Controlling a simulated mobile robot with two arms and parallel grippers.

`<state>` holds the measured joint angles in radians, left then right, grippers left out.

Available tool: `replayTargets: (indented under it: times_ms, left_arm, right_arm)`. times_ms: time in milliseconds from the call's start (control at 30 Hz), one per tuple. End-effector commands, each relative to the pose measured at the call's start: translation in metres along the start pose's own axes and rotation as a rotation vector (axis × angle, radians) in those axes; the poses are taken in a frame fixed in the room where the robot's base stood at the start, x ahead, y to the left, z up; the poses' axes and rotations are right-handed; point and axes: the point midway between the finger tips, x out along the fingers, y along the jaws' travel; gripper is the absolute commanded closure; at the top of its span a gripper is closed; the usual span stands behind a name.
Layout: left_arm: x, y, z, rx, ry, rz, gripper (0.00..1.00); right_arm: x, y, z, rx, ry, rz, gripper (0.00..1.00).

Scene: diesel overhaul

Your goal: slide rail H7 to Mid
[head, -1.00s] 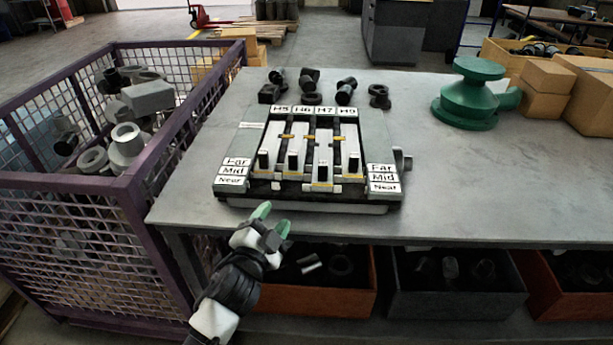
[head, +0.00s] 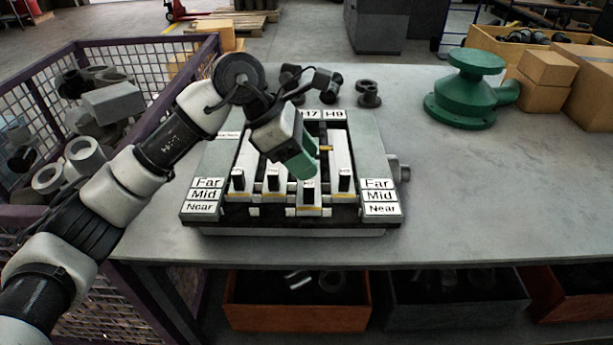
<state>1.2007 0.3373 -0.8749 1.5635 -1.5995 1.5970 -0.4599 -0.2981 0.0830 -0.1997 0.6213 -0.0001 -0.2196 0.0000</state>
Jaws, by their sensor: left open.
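The slide panel (head: 203,163) lies on the table, with Far, Mid and Near labels on both sides. Rail H7 (head: 311,199) is third from the left; its dark upright post stands nearer to me than its neighbours' posts. Its yellow line is about level with the Near labels, while the other rails' lines are about level with Mid. My left gripper (head: 305,168) is open, with its green fingers pointing down just above and behind the H7 post. I cannot tell whether they touch it. My arm hides the H5 and H6 labels. My right gripper is out of view.
Rails H5 (head: 238,180), H6 (head: 273,180) and H9 (head: 345,180) stand close beside H7. Dark fittings (head: 368,94) lie behind the panel. A green flanged part (head: 468,95) and cardboard boxes (head: 545,68) stand at right. The table (head: 470,190) is clear right of the panel.

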Motion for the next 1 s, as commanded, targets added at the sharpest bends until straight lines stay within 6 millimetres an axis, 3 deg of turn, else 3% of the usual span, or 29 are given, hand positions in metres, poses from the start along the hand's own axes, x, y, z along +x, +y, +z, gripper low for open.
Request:
replayTargets:
  times_ms: [100,267,733,1000]
  left_arm:
    - [-0.020,0.009,-0.014,0.023,0.161,0.056,0.51]
    - [-0.024,0.013,-0.021,0.027,0.228,0.073,0.51]
    - [0.054,0.017,-0.038,0.026,0.223,0.067,0.51]
    - [0.076,0.019,-0.043,0.028,0.221,0.070,0.51]
  right_arm:
    - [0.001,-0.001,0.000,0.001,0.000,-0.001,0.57]
    - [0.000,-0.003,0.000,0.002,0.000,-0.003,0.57]
    - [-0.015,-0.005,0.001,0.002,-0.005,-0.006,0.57]
    - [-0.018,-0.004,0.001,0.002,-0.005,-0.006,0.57]
